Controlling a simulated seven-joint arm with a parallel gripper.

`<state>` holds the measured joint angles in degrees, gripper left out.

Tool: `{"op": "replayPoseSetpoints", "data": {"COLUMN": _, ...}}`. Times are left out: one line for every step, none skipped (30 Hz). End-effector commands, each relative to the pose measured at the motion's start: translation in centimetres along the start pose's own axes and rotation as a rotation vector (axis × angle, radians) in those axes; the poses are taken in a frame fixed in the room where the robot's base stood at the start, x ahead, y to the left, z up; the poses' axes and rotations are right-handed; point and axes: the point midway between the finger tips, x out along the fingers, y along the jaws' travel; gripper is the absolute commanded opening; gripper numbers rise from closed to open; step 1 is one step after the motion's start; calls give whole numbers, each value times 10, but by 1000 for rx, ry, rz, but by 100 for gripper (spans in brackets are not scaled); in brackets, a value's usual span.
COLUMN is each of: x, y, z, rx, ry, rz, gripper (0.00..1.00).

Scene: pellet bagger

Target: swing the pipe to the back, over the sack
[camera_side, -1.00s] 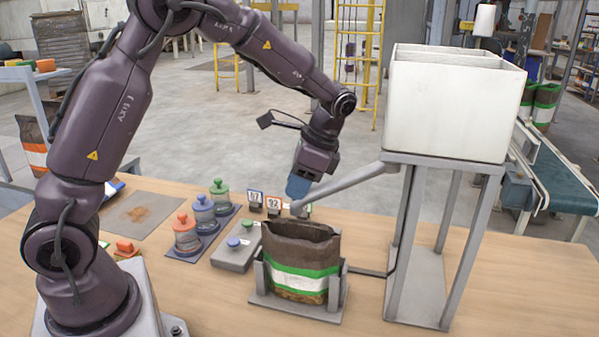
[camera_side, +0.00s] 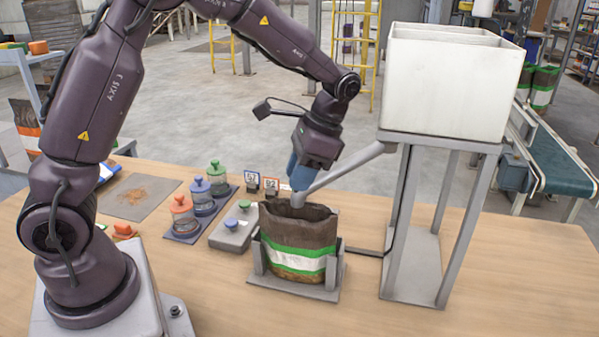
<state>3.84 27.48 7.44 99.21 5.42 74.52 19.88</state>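The grey pipe (camera_side: 345,168) runs from the white hopper (camera_side: 445,85) on its stand, down and left to a spout end at the back rim of the sack. The sack (camera_side: 298,240) is brown with green and white bands. It stands upright and open-mouthed in a grey holder (camera_side: 290,289). My gripper (camera_side: 297,183), with blue fingers, points down at the pipe's spout end and appears to touch it. The fingers overlap in this view, so whether they close around the pipe cannot be told. The spout seems over or just behind the sack's back edge.
Small number tags (camera_side: 271,186) stand behind. The hopper stand's legs (camera_side: 399,225) are close on the right. The front right tabletop is clear.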

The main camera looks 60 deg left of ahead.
Motion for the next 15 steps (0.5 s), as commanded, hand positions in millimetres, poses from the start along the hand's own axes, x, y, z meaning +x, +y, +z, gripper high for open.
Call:
{"op": "replayPoseSetpoints", "data": {"x": -2, "y": 6, "z": -3, "rx": 11, "ry": 8, "rz": 7, "gripper": 36}}
{"op": "replayPoseSetpoints", "data": {"x": -2, "y": 6, "z": -3, "rx": 11, "ry": 8, "rz": 6, "gripper": 43}}
{"op": "replayPoseSetpoints", "data": {"x": -2, "y": 5, "z": -2, "rx": 10, "ry": 7, "rz": 6, "gripper": 52}}
{"op": "replayPoseSetpoints", "data": {"x": -1, "y": 5, "z": -2, "rx": 10, "ry": 7, "rz": 6, "gripper": 52}}
{"op": "replayPoseSetpoints", "data": {"x": -1, "y": 5, "z": -2, "rx": 9, "ry": 6, "rz": 5, "gripper": 52}}
{"op": "replayPoseSetpoints", "data": {"x": -1, "y": 4, "z": -2, "rx": 8, "ry": 6, "rz": 5, "gripper": 52}}
{"op": "replayPoseSetpoints", "data": {"x": -1, "y": 4, "z": -2, "rx": 8, "ry": 5, "rz": 5, "gripper": 52}}
{"op": "replayPoseSetpoints", "data": {"x": -1, "y": 4, "z": -2, "rx": 8, "ry": 5, "rz": 5, "gripper": 52}}
{"op": "replayPoseSetpoints", "data": {"x": -1, "y": 4, "z": -2, "rx": 7, "ry": 5, "rz": 5, "gripper": 52}}
{"op": "replayPoseSetpoints", "data": {"x": -1, "y": 4, "z": -2, "rx": 7, "ry": 4, "rz": 4, "gripper": 52}}
{"op": "replayPoseSetpoints", "data": {"x": -1, "y": 3, "z": -2, "rx": 7, "ry": 4, "rz": 4, "gripper": 52}}
{"op": "replayPoseSetpoints", "data": {"x": -2, "y": 3, "z": -2, "rx": 7, "ry": 4, "rz": 4, "gripper": 52}}
{"op": "replayPoseSetpoints", "data": {"x": -3, "y": 3, "z": -2, "rx": 6, "ry": 5, "rz": 4, "gripper": 52}}
{"op": "replayPoseSetpoints", "data": {"x": -6, "y": 3, "z": -2, "rx": 6, "ry": 5, "rz": 3, "gripper": 52}}
{"op": "replayPoseSetpoints", "data": {"x": -9, "y": 3, "z": -2, "rx": 6, "ry": 6, "rz": 3, "gripper": 52}}
